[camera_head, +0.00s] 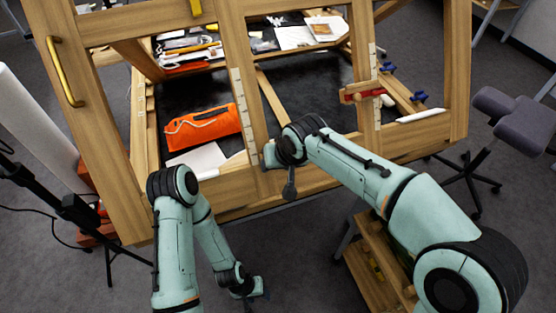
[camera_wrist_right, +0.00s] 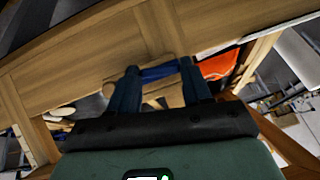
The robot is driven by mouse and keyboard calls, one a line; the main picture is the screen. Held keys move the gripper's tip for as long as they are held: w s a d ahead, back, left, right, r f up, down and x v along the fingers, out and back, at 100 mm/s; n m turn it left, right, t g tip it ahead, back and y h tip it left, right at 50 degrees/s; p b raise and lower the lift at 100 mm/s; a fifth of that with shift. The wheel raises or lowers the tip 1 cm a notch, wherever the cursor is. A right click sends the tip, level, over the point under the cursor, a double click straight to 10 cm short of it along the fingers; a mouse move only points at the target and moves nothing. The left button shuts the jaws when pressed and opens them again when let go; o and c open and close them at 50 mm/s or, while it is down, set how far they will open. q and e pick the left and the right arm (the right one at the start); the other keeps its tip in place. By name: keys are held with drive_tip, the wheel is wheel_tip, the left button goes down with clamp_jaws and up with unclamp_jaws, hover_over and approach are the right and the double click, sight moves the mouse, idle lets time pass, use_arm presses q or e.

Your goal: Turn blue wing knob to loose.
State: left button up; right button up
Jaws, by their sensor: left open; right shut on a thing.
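My right gripper (camera_wrist_right: 160,80) is shut on a blue bar-shaped thing (camera_wrist_right: 158,72), which looks like a blue wing knob, against the wooden frame (camera_wrist_right: 82,68) in the right wrist view. In the head view my right wrist covers that spot on the frame's lower part, so the held knob is hidden there and its turn angle cannot be told. Two other blue knobs, an upper one (camera_head: 388,67) and a lower one (camera_head: 420,97), sit along the right rail. My left gripper (camera_head: 262,290) is open and empty, low in front of the frame.
An orange pouch (camera_head: 202,127) and a white sheet (camera_head: 198,158) lie on the dark surface behind the frame. A red clamp (camera_head: 362,92) grips the right upright. A stool (camera_head: 515,120) stands at right, a wooden step shelf (camera_head: 378,262) below.

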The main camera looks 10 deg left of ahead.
drive_tip(key=shift+s+a+f+n+t+h, duration=0.1)
drive_tip(key=shift+n+t+h, duration=0.35)
drive_tip(key=shift+n, duration=0.35)
drive_tip(key=o, duration=1.1)
drive_tip(key=shift+c, duration=0.2)
drive_tip(key=v, duration=1.3)
drive_tip(key=shift+r, duration=0.3)
drive_tip(key=shift+a+f, duration=0.1)
